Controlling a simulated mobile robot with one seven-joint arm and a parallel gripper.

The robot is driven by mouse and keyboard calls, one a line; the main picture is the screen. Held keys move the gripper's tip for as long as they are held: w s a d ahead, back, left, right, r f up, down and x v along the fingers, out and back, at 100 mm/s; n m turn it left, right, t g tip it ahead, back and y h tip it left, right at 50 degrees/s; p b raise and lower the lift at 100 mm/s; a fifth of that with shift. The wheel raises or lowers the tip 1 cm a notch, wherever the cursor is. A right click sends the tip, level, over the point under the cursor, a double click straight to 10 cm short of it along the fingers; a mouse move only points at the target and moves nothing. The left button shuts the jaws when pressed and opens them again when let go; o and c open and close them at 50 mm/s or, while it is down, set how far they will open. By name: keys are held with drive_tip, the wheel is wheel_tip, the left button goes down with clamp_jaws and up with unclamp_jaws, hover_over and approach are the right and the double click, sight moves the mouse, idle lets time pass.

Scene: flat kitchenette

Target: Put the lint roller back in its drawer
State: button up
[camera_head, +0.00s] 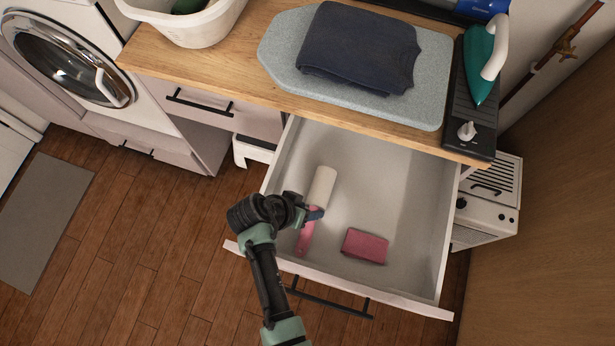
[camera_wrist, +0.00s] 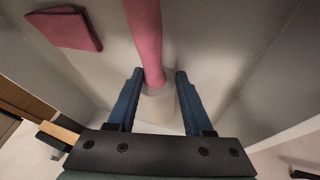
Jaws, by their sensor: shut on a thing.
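The lint roller has a white roll (camera_head: 321,187) and a pink handle (camera_head: 305,238). It is inside the outline of the open drawer (camera_head: 395,215), at the left. I cannot tell whether it touches the drawer floor. My gripper (camera_head: 315,212) is shut on the lint roller near where the handle meets the roll. In the wrist view, the blue fingers of my gripper (camera_wrist: 159,74) stand on either side of it, with the pink handle (camera_wrist: 146,35) running away and the white roll (camera_wrist: 158,104) partly hidden by the gripper body.
A folded pink cloth (camera_head: 365,246) lies in the drawer to the right of the lint roller. The drawer's right and back floor is bare. Above is a wooden counter (camera_head: 215,68) with an ironing board (camera_head: 428,75), dark folded cloth (camera_head: 360,48) and iron (camera_head: 480,65).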

drive_tip(key=shift+f, duration=0.15)
drive_tip(key=o, duration=1.2)
